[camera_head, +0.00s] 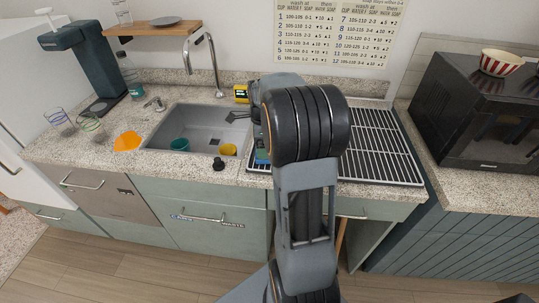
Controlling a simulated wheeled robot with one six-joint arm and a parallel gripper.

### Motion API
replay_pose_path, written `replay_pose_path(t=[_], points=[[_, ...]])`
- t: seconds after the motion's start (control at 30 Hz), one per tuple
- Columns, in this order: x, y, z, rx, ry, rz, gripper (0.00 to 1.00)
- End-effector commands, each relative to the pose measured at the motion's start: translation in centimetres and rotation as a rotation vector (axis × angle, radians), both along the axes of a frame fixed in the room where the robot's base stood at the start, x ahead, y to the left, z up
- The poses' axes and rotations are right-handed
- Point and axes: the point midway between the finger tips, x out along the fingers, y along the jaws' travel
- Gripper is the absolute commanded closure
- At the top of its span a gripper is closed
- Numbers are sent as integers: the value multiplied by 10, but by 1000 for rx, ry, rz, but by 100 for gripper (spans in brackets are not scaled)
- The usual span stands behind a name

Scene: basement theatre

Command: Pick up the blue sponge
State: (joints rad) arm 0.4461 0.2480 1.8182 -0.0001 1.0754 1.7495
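A small blue patch (262,155) shows at the left edge of the drying rack, close beside my arm. It may be the blue sponge, but my arm hides most of that area and I cannot tell its full shape. My gripper (238,117) seems to be the dark grey part at the end of the arm, over the right rim of the sink. It is small and partly covered by the arm, so I cannot tell whether its fingers are open or shut. I see nothing clearly held.
The sink (205,127) holds a teal cup (180,144) and a yellow cup (228,150). A tall faucet (213,65) stands behind it. The wire drying rack (385,150) looks empty at right, before a black microwave (475,110).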

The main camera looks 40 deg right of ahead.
Motion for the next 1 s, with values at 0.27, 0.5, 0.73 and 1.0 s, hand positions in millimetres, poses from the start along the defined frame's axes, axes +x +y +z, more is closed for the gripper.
replay_pose_path(t=[0.27, 0.5, 0.73, 1.0], points=[[-2, -1, -36, 1, 2, 0, 4], [-2, -1, -44, 0, 0, 0, 4], [-2, -1, -44, 0, 0, 0, 13], [-2, -1, -44, 0, 0, 0, 39]])
